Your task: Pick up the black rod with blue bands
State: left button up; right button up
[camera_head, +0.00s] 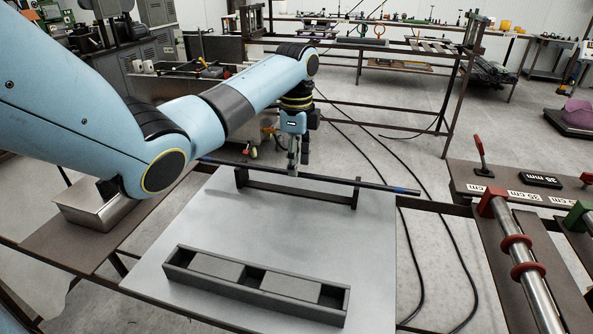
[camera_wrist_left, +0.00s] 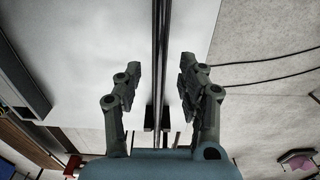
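The long thin black rod (camera_head: 330,180) lies across a low dark stand (camera_head: 290,190) at the back of the light grey board. A blue band shows near its right end, and a bluish mark near its left end. My left gripper (camera_head: 294,168) points down at the rod's middle from above. In the left wrist view the rod (camera_wrist_left: 160,45) runs lengthwise between the two spread fingers of this gripper (camera_wrist_left: 159,80), with a gap on each side. Whether the fingertips reach down past the rod is unclear. My right gripper is out of view.
A grey compartmented tray (camera_head: 255,287) sits on the front of the board (camera_head: 375,265). A bench at right holds red-handled clamps and a metal tube (camera_head: 525,270). A metal box (camera_head: 98,207) stands at left. The board between tray and stand is clear.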

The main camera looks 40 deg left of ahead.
pick_arm(q)
jog(key=shift+f, duration=0.95)
jog(key=shift+c, duration=0.5)
grip_shut()
jog(key=shift+r, duration=0.1)
